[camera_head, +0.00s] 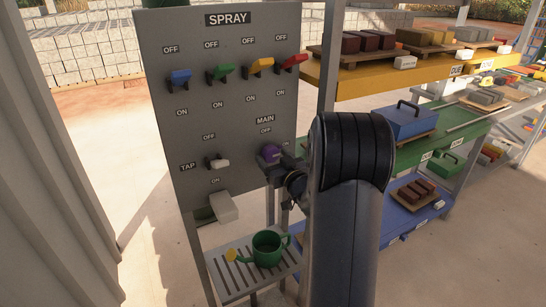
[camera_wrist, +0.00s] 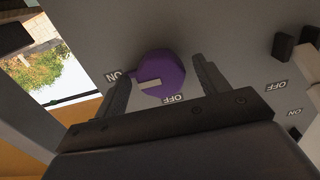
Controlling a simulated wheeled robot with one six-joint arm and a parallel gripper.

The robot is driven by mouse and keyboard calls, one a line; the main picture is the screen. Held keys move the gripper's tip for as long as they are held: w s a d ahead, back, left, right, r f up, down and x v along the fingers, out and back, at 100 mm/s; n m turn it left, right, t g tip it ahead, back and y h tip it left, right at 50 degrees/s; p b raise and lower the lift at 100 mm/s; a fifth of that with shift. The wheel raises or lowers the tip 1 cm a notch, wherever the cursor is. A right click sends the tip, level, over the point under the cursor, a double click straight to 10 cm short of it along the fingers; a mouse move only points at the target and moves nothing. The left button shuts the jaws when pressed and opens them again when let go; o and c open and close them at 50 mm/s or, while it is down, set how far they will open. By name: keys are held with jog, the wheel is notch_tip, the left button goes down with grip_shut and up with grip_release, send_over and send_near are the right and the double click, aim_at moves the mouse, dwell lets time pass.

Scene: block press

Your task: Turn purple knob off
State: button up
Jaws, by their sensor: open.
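The purple knob (camera_head: 270,153) sits on the grey panel (camera_head: 222,135) under the MAIN label, with an OFF label above it. In the wrist view the knob (camera_wrist: 164,72) lies between the two fingers of my gripper (camera_wrist: 166,66), which are apart, with grey panel showing beside the knob. Its white pointer mark (camera_wrist: 148,84) points left, roughly toward the ON label (camera_wrist: 112,76) and away from the OFF label (camera_wrist: 173,98). In the head view my gripper (camera_head: 287,170) is at the knob, and my arm hides part of the area. I cannot tell if a finger touches it.
A white TAP lever (camera_head: 217,162) is left of the knob. A green watering can (camera_head: 266,248) stands on the slatted shelf below. Shelving (camera_head: 420,67) stands right.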

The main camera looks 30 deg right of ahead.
jog(key=shift+w, duration=0.3)
jog(key=shift+c, duration=0.4)
jog(key=c, duration=0.9)
